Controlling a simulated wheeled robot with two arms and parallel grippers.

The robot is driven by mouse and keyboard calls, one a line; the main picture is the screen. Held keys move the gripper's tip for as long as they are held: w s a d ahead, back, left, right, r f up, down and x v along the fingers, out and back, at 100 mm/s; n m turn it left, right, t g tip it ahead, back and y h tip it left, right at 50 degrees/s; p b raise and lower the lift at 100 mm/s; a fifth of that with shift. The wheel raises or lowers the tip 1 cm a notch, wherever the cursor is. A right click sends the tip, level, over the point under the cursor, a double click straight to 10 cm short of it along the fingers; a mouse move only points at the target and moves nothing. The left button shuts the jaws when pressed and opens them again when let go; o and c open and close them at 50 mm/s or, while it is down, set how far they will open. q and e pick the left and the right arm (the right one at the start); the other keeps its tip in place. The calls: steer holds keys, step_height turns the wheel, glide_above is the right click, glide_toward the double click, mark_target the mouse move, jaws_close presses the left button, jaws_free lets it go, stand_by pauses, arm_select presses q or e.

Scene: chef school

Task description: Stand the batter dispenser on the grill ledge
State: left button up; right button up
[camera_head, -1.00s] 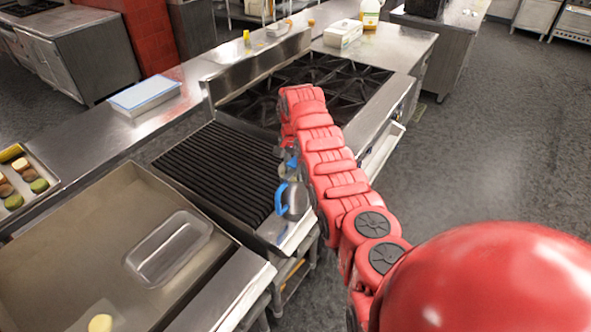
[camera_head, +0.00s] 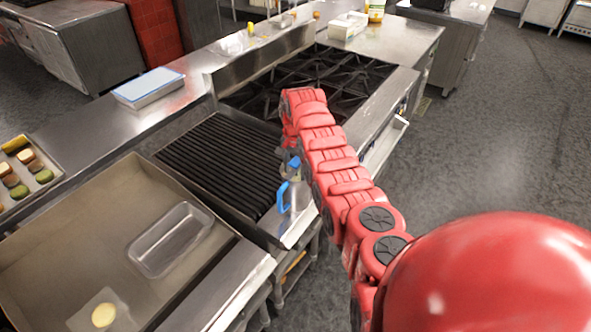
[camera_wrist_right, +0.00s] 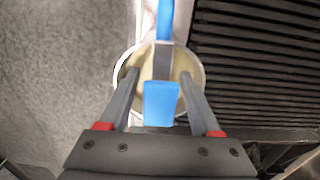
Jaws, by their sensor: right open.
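The batter dispenser (camera_head: 297,201), a grey-metal vessel with a blue handle, shows at the front ledge (camera_head: 298,234) of the ribbed grill in the head view. It looks upright, but its base contact is hard to make out. My right arm partly covers it. In the right wrist view I look down on the dispenser (camera_wrist_right: 196,72), with its round rim, pale inside and blue handle parts. My right gripper (camera_wrist_right: 158,78) is open above it, its two fingers spread on either side of the blue part and apart from it. My left gripper is out of view.
The ribbed grill (camera_head: 220,162) lies left of the dispenser, and a burner range (camera_head: 310,80) is behind it. A flat griddle (camera_head: 110,225) with a metal pan (camera_head: 172,240) is at the left front. Open floor (camera_head: 470,150) lies to the right.

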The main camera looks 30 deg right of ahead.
steer(key=shift+r+b, duration=0.25)
steer(key=shift+b, duration=0.1)
step_height(320, 180, up, 10)
steer(key=b, duration=0.4)
steer(key=shift+r+b, duration=0.15)
steer(key=shift+b, duration=0.15)
steer(key=shift+r, duration=0.55)
